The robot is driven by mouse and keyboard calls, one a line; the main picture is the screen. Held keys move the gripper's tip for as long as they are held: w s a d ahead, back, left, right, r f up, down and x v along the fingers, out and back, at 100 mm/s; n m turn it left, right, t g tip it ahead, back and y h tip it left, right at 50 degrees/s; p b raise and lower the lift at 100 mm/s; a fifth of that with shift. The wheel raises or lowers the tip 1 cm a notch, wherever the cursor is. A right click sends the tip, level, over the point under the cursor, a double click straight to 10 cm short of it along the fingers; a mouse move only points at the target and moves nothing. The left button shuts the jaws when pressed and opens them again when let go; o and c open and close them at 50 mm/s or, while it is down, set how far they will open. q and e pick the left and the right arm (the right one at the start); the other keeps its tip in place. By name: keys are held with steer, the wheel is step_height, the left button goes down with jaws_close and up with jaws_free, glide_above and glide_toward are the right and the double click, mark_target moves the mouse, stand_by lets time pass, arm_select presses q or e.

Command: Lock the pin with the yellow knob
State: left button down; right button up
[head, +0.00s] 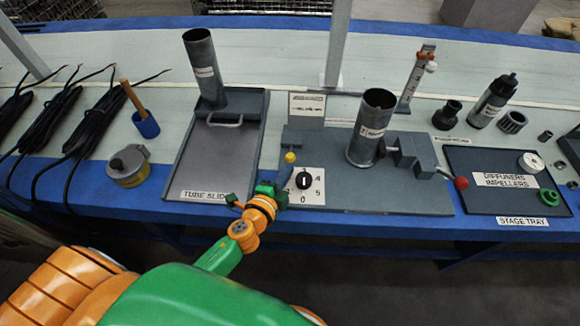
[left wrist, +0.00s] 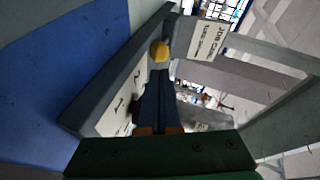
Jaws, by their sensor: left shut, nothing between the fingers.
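The yellow knob (head: 290,157) stands at the left edge of the grey fixture plate (head: 400,200), just behind the white dial plate. It also shows in the left wrist view (left wrist: 159,51), straight beyond my fingertips. The pin under the knob is hidden or too small to make out. My left gripper (head: 286,170) is shut and empty, its fingertips just in front of the knob; I cannot tell whether they touch it. In the left wrist view its dark fingers (left wrist: 159,78) lie together and point at the knob. My right gripper is not in view.
The black dial (head: 303,180) is right of my fingers. A metal tube (head: 371,128) stands on the fixture, with a red-knobbed lever (head: 460,183) right of it. The tube slide (head: 205,180) with another tube (head: 203,68) is left. The stage tray (head: 480,198) is right.

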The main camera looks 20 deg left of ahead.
mark_target(294, 157)
arm_select(q)
steer(key=shift+x, duration=1.05)
steer(key=shift+w, duration=0.1)
steer(key=shift+w+a+r, duration=0.1)
steer(key=shift+w+a, duration=0.2)
steer(key=shift+w, duration=0.65)
